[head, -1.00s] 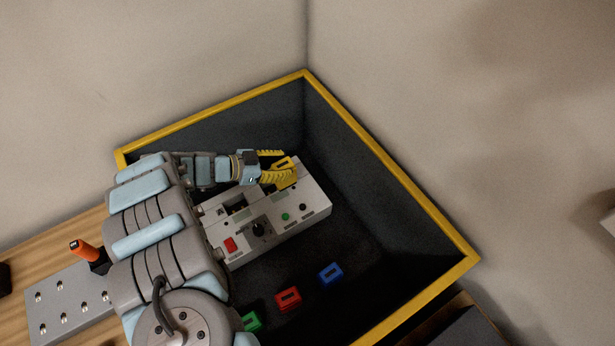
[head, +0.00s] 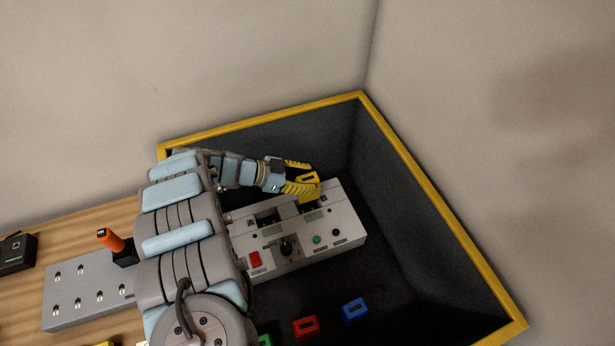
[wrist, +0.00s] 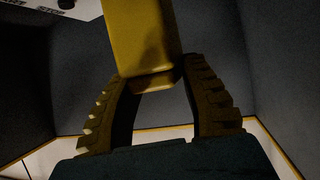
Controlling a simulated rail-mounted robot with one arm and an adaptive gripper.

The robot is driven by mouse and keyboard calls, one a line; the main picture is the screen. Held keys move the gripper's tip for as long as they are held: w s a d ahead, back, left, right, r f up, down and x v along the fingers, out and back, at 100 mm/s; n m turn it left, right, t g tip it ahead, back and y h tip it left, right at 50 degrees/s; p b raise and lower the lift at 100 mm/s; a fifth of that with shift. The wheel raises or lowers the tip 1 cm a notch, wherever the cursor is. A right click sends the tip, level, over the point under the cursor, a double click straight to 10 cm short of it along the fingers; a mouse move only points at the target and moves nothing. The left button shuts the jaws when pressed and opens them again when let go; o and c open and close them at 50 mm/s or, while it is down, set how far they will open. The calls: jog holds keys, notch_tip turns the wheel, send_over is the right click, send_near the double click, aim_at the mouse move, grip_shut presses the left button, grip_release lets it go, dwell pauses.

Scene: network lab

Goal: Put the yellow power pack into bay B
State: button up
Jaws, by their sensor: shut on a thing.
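The yellow power pack (head: 309,190) is held in my gripper (head: 308,179), whose yellow ribbed fingers are shut on it. In the head view the pack is over the back part of the pale grey unit (head: 345,222), around its right-hand bay opening. Whether its lower end is inside the bay or above it I cannot tell. A left-hand bay (head: 267,217) is dark and carries a letter that looks like A. The letter at the right bay is too small to read. In the wrist view the pack (wrist: 140,38) sits between both fingertips.
The unit stands in a dark bin with a yellow rim (head: 440,210). Blue (head: 355,308), red (head: 306,325) and green (head: 265,340) blocks lie on the bin floor in front. An orange-handled tool (head: 110,240) stands at a grey plate (head: 85,290) on the wooden table.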

jog(key=shift+f+b, duration=1.9)
jog(key=shift+f, duration=1.65)
jog(key=o, duration=1.2)
jog(key=shift+r, duration=0.1)
jog(key=shift+r, duration=4.9)
